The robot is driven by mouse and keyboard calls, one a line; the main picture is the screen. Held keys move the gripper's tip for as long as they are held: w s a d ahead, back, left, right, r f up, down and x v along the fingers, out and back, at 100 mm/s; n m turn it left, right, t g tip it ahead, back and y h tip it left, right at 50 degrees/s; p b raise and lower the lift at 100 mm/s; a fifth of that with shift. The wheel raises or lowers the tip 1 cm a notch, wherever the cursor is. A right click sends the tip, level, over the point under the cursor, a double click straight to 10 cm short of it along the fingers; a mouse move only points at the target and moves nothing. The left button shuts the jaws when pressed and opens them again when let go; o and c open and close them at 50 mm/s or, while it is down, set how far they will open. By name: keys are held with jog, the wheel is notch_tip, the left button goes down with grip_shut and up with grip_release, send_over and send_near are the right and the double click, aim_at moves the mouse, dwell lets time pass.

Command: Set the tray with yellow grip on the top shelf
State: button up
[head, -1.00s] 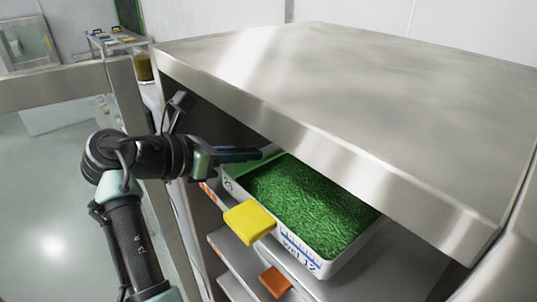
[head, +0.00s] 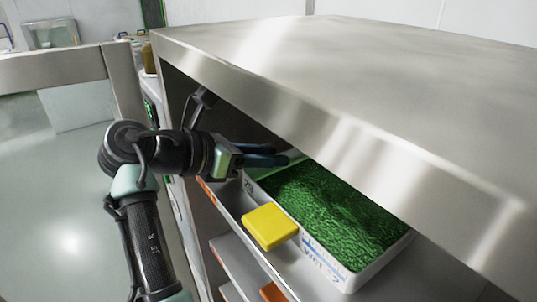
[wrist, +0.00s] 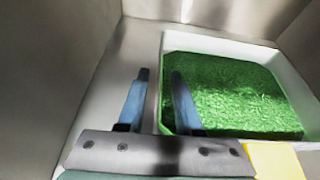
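The white tray (head: 345,279) with the yellow grip (head: 270,226) holds green granules. It sits on the upper shelf (head: 232,204), under the steel cabinet top, with its grip at the front. The wrist view shows the tray (wrist: 225,42) and a corner of the yellow grip (wrist: 272,160). My gripper (head: 282,157) is inside the compartment at the tray's left side. In the wrist view my gripper's fingers (wrist: 160,73) are apart, one on each side of the tray's left wall as seen from above. Whether they touch it cannot be told.
The steel top (head: 330,70) overhangs the tray and my gripper closely. A lower shelf (head: 238,262) holds something with an orange grip (head: 272,292). The compartment's side wall (wrist: 60,60) stands left of my fingers. Open floor (head: 50,200) lies at the left.

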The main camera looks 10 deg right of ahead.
jog(key=b+v, duration=0.2)
jog(key=v, duration=1)
jog(key=shift+b, duration=0.4)
